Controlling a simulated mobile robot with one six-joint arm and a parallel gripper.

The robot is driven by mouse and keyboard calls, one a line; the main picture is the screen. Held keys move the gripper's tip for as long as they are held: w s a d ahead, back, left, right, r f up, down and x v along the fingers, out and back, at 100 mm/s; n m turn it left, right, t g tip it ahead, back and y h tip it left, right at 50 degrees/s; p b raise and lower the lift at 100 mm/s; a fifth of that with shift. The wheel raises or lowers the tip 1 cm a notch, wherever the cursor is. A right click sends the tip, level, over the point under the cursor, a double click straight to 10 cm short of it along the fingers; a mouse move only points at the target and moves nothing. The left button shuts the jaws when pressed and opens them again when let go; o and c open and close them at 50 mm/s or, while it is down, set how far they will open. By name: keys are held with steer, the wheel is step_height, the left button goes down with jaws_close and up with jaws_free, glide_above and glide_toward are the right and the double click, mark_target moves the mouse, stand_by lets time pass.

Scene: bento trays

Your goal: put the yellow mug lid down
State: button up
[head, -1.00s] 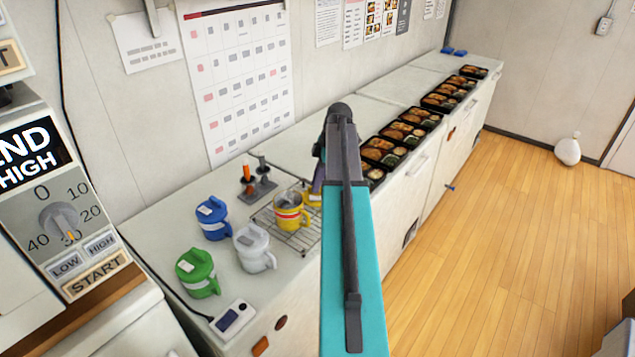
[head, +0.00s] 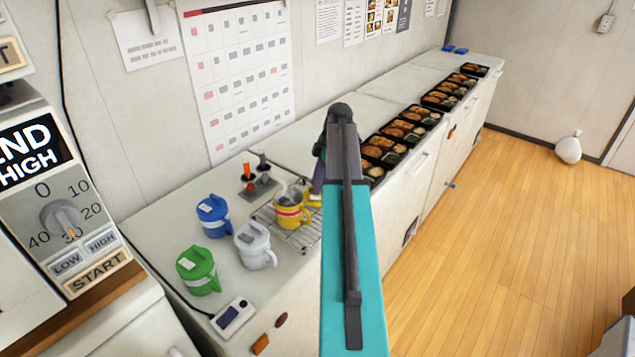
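The yellow mug (head: 291,213) stands upright on the wire rack (head: 301,240) with its top open and a red band around it. A small yellow piece (head: 314,203), which looks like the yellow mug lid, shows just right of the mug, low beside my gripper. Most of it is hidden behind my arm. My gripper (head: 317,190) points down there, with only a dark finger edge visible at the arm's left side. I cannot tell whether its fingers are open, or whether they touch the yellow piece.
Lidded blue (head: 213,215), white (head: 255,246) and green (head: 198,271) mugs stand left of the rack. A small stand (head: 258,188) with an orange-handled tool is behind it. Filled bento trays (head: 408,128) line the counter to the right. A dark-screened device (head: 232,316) sits near the front edge.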

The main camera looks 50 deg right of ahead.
steer(key=b+v, duration=0.2)
steer(key=v, duration=1)
steer(key=shift+r+b, duration=0.15)
steer(key=shift+b, duration=0.25)
stand_by(0.7)
